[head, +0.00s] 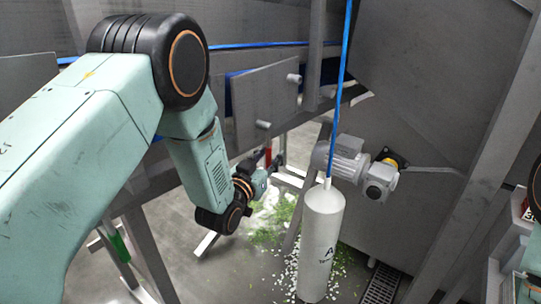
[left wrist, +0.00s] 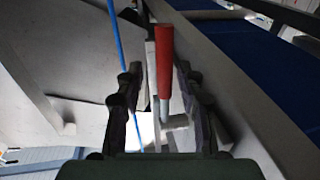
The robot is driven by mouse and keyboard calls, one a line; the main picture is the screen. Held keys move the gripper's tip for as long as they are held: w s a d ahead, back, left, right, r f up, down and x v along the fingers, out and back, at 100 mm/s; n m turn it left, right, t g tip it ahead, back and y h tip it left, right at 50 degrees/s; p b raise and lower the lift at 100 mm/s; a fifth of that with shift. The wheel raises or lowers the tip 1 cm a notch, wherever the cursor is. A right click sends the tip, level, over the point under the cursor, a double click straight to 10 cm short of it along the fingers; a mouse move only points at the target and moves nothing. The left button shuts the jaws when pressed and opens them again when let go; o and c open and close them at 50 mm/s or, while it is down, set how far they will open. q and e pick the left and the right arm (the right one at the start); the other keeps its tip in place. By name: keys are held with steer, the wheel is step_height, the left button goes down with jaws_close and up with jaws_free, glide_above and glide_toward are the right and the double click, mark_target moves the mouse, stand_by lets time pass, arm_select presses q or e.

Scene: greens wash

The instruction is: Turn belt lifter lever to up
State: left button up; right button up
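The belt lifter lever (left wrist: 165,60) has a red grip on a grey shaft. In the left wrist view it stands upright in the picture, between the two fingers of my left gripper (left wrist: 158,90). The fingers are apart, with a clear gap on the left finger's side; the lever looks closer to the right finger. I cannot tell whether that finger touches it. In the head view my left gripper (head: 270,170) is small and partly hidden by its own wrist, with a bit of the red lever (head: 268,157) beside it. My right gripper is out of view.
A white cylinder (head: 320,240) hangs on a blue hose (head: 342,80) right of the left arm, near a grey motor (head: 350,160). Green scraps (head: 268,232) litter the floor. A metal frame beam (left wrist: 235,90) and blue belt (left wrist: 255,55) lie close right of the lever.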

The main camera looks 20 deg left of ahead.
arm_select(q)
steer(key=shift+w, duration=0.3)
steer(key=shift+w+a, duration=0.15)
steer(key=shift+a, duration=0.2)
steer(key=shift+d, duration=0.35)
steer(key=c, duration=0.3)
steer(key=shift+a, duration=0.25)
steer(key=c, duration=0.4)
steer(key=shift+d, duration=0.1)
jaws_close()
